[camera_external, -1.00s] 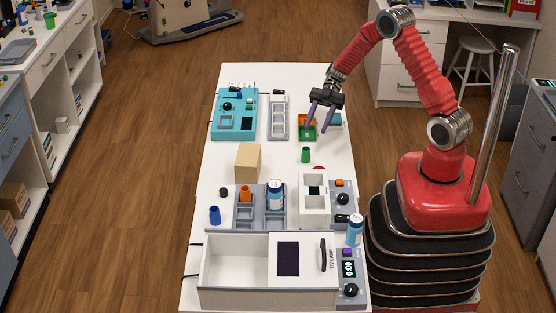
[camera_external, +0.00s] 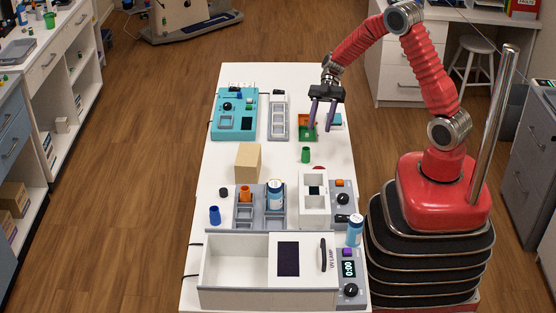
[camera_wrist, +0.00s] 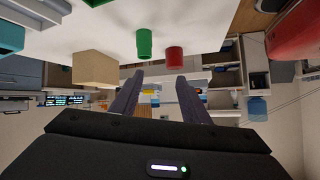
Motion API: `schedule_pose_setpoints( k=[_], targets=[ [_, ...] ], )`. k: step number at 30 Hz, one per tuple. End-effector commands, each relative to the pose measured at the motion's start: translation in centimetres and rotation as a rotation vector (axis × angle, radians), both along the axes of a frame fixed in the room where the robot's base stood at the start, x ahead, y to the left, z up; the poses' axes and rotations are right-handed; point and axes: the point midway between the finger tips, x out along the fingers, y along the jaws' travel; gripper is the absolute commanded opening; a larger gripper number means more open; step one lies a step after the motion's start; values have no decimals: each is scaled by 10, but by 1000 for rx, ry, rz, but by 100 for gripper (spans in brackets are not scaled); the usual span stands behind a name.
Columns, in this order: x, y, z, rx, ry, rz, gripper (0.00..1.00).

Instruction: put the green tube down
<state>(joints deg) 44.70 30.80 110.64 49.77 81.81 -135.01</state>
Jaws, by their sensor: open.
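The green tube (camera_external: 305,155) stands upright on the white table, right of the wooden block. It also shows in the wrist view (camera_wrist: 144,43), beyond my fingertips, with a red round object (camera_wrist: 174,57) beside it. My gripper (camera_external: 320,127) is open and empty. It hangs above the far right part of the table, farther back than the green tube and apart from it. Its two dark fingers point down in the external view.
A wooden block (camera_external: 248,162) stands left of the tube. A white device (camera_external: 314,205) and a grey rack (camera_external: 272,222) stand nearer. A teal device (camera_external: 235,131), a grey slotted tray (camera_external: 279,134) and an orange and green tray (camera_external: 303,136) lie farther back. A blue tube (camera_external: 215,215) stands at the left.

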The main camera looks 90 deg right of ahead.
Motion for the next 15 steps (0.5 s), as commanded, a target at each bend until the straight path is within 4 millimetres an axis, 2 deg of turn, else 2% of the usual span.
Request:
schedule_pose_setpoints(
  k=[1,6,15],
  targets=[
    [-2,11,9,-25,39,5,42],
    [-14,40,30,-113,190,-15,42],
    [-40,82,61,-292,395,-113,42]
  ],
)
